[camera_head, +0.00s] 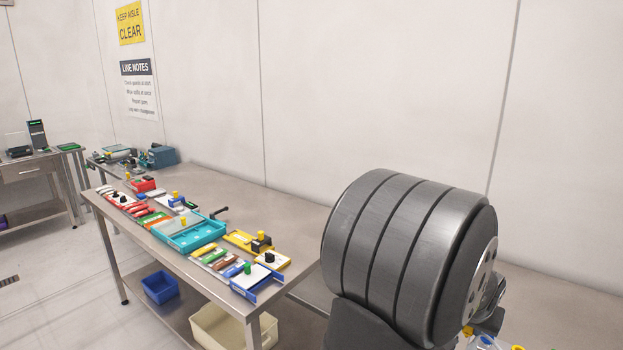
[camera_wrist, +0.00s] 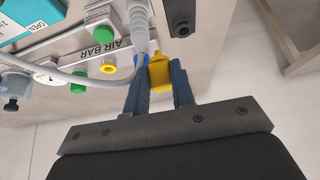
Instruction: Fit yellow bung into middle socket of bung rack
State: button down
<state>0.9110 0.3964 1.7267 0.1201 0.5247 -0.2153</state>
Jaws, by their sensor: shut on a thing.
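In the wrist view, my gripper (camera_wrist: 159,76) has its two dark blue fingers shut on a yellow piece (camera_wrist: 160,69), which looks like the yellow bung. The piece sits between the fingertips, close to a grey hose end and beside a pale bar marked AIR BAR (camera_wrist: 95,54). Whether it touches the bar or hose cannot be told. I cannot pick out the bung rack or its middle socket for certain in either view. In the head view my gripper is not in sight; my large dark arm link fills the right side.
A green knob (camera_wrist: 102,32) and a yellow ring (camera_wrist: 109,67) are at the bar. A grey hose (camera_wrist: 138,25) runs over it. A turquoise tray (camera_head: 208,236) and several coloured parts crowd the long bench (camera_head: 285,205). Blue (camera_head: 160,287) and cream bins (camera_head: 215,328) stand below.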

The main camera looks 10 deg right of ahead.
jog(key=w+a, duration=0.1)
jog(key=a, duration=0.5)
jog(key=f, duration=0.2)
jog(key=d+f, duration=0.1)
jog(key=f, duration=0.1)
jog(key=shift+f, duration=0.75)
jog(key=c, duration=1.8)
grip_release()
grip_shut()
jog(key=shift+f, duration=1.25)
jog(key=o, duration=0.7)
grip_release()
jog(key=shift+c, duration=0.2)
